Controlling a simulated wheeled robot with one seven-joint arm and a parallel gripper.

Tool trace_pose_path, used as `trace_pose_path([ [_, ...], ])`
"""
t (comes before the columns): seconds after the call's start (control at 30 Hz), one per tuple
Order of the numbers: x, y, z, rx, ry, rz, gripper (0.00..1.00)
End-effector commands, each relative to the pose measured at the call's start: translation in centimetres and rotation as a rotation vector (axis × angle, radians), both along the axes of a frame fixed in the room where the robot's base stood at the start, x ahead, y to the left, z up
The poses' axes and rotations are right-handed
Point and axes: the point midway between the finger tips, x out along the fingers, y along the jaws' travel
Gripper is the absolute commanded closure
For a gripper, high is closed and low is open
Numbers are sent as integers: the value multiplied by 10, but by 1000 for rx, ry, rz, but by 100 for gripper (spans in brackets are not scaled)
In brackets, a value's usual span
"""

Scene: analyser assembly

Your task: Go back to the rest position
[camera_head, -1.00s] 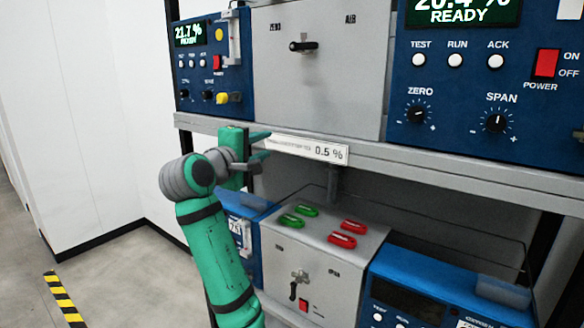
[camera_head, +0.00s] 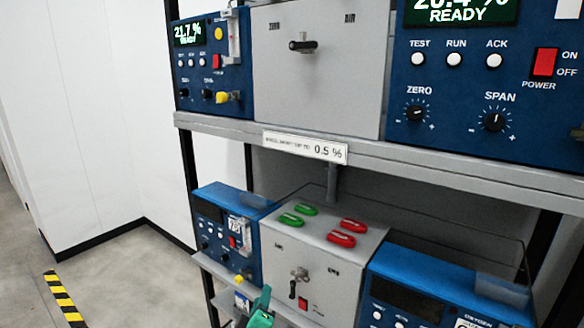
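A small green part of my arm (camera_head: 262,312) shows at the bottom edge of the view, in front of the lower shelf. My gripper's fingers cannot be made out, so whether they hold anything does not show. The upper shelf carries a blue analyser (camera_head: 212,100) reading 21.7 % READY, a grey valve panel (camera_head: 345,75) with a black handle, and a large blue analyser (camera_head: 465,85) reading READY.
On the lower shelf stand a small blue analyser (camera_head: 210,225), a grey box (camera_head: 330,262) with two green and two red clips on top, and another blue analyser (camera_head: 430,275). A label (camera_head: 305,147) reads 0.5 %. Floor at the left (camera_head: 120,280) is clear.

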Motion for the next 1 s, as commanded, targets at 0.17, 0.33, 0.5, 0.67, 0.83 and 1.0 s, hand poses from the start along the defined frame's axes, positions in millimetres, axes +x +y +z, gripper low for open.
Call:
trace_pose_path([
  [0.17, -50, -6, -60, 109, 18, 15, 69],
  [0.33, -100, -12, -103, 216, 29, 22, 69],
  [0.5, -154, -19, -137, 323, 39, 19, 69],
  [0.67, -206, -26, -159, 423, 43, 10, 69],
  [0.83, -264, -36, -174, 526, 48, -6, 69],
  [1.0, -320, -44, -180, 627, 50, -28, 69],
])
